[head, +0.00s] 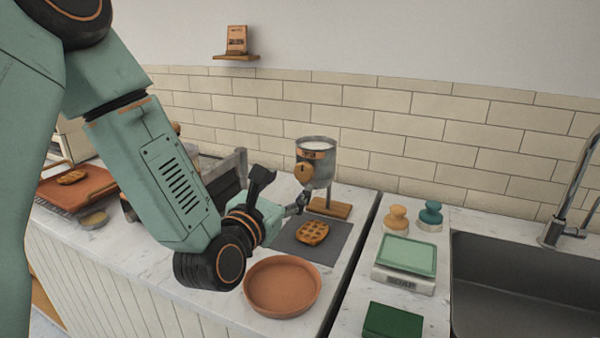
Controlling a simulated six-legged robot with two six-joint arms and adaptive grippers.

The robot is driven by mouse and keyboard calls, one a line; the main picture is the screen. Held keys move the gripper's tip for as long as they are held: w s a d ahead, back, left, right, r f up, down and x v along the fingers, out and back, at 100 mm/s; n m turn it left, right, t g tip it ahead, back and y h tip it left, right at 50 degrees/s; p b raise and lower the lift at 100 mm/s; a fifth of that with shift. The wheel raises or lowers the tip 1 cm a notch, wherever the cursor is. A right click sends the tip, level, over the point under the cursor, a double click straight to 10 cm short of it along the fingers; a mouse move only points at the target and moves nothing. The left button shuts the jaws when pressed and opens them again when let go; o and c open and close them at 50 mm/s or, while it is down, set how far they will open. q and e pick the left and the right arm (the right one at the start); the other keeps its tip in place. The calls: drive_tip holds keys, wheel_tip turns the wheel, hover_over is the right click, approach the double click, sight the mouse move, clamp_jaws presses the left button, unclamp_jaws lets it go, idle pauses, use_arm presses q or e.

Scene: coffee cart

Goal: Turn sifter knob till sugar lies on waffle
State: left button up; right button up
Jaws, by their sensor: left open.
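The sifter (316,168) is a metal canister with white contents at its top, held on a stand with a wooden base (330,207). Its round wooden knob (303,172) faces me on the left front side. A golden waffle (312,232) lies on a dark grey mat (325,247) in front of and below the sifter. I see no clear white layer on the waffle. My left gripper (284,193) is open, just left of and below the knob, apart from it as far as I can tell. My right gripper is not in view.
An empty terracotta dish (282,287) stands in front of the mat. Another waffle (72,177) lies on a board at the far left.

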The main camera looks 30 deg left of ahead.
sight(302, 173)
use_arm(q)
drive_tip(key=w, duration=0.5)
drive_tip(key=shift+d, duration=0.25)
drive_tip(key=shift+w+a, duration=0.3)
drive_tip(key=shift+d, duration=0.25)
drive_tip(key=shift+a, duration=0.2)
drive_tip(key=c, duration=0.6)
drive_tip(key=shift+w, duration=0.1)
drive_tip(key=c, duration=0.6)
